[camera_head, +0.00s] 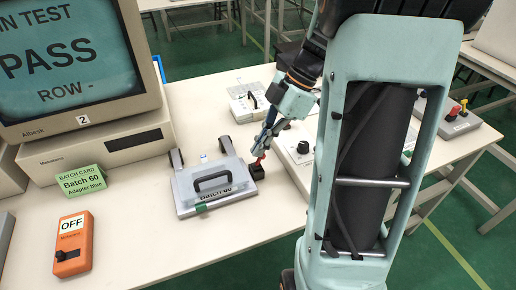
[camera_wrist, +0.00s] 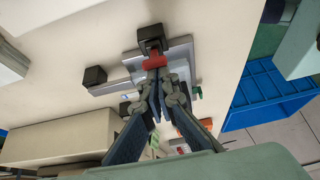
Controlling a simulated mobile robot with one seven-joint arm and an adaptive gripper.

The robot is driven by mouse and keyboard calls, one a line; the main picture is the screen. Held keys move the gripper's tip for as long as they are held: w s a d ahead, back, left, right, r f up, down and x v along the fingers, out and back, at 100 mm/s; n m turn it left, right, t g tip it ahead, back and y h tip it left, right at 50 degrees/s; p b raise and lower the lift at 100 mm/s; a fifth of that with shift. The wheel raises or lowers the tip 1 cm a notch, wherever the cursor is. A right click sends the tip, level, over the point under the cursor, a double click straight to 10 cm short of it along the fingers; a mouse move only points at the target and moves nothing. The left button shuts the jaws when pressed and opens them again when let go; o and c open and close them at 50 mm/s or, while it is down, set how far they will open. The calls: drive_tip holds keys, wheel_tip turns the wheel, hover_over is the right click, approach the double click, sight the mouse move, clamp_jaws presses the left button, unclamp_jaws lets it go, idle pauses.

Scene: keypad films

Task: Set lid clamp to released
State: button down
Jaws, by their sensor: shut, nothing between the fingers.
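The lid clamp is a black block (camera_head: 257,172) with a red-tipped lever (camera_head: 260,157), at the right side of a grey fixture (camera_head: 190,208). The fixture has a clear lid with a black handle (camera_head: 212,177) and a label partly reading "Batch 60". My gripper (camera_head: 265,148) is shut and empty, with its fingertips close by the red lever. In the wrist view, the shut fingertips (camera_wrist: 156,80) are right at the red lever (camera_wrist: 154,63), with the black block (camera_wrist: 150,38) just beyond. Whether they touch the lever I cannot tell.
An orange handheld box (camera_head: 73,245) reading "OFF" lies at the front left. A monitor (camera_head: 75,65) shows "PASS", and a green batch card (camera_head: 82,182) stands beneath it. A control box with a black knob (camera_head: 303,147) sits right of my gripper. The front table middle is clear.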

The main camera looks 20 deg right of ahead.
drive_tip(key=shift+r+p, duration=0.4)
drive_tip(key=shift+r, duration=0.4)
drive_tip(key=shift+r, duration=0.1)
